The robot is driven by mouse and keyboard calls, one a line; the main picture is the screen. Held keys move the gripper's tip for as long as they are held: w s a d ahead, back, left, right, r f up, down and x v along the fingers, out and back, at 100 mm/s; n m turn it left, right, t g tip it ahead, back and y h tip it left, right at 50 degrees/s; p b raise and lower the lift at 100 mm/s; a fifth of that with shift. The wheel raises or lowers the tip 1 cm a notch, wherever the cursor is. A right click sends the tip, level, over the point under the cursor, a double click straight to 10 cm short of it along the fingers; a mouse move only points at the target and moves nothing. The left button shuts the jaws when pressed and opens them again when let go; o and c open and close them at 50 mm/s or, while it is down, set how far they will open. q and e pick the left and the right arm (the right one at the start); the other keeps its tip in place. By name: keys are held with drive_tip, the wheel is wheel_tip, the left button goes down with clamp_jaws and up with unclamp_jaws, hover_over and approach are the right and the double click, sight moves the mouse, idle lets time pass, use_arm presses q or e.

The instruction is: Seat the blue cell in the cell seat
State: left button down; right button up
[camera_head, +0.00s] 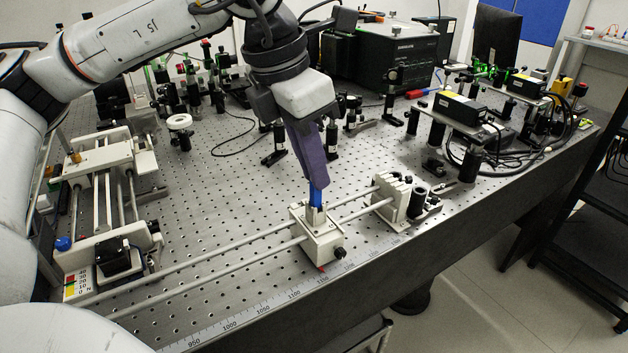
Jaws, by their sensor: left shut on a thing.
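The blue cell (315,196) is upright in the head view, its lower end at the top opening of the cell seat. The cell seat (321,245) is a pale block on two rails, with a black knob on its right side. My left gripper (315,183) points down from above, its purple fingers shut on the upper part of the blue cell. The fingers hide the cell's top. How deep the cell's lower end sits in the seat cannot be told. My right gripper is not in view.
A pale end block (391,198) holds the rails at the right. A slide mechanism (104,205) stands at the left. Optical mounts and a black instrument box (394,55) fill the back. A ruler strip (262,308) runs along the bench's front edge.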

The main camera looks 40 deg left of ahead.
use_arm(q)
drive_tip(key=shift+f+b, duration=0.3)
drive_tip(key=shift+f, duration=1.3)
drive_tip(key=c, duration=1.8)
unclamp_jaws()
drive_tip(key=shift+r, duration=0.1)
drive_tip(key=shift+r+p, duration=0.3)
drive_tip(key=shift+r, duration=0.3)
drive_tip(key=v, duration=1.1)
drive_tip(key=shift+s+r, duration=0.1)
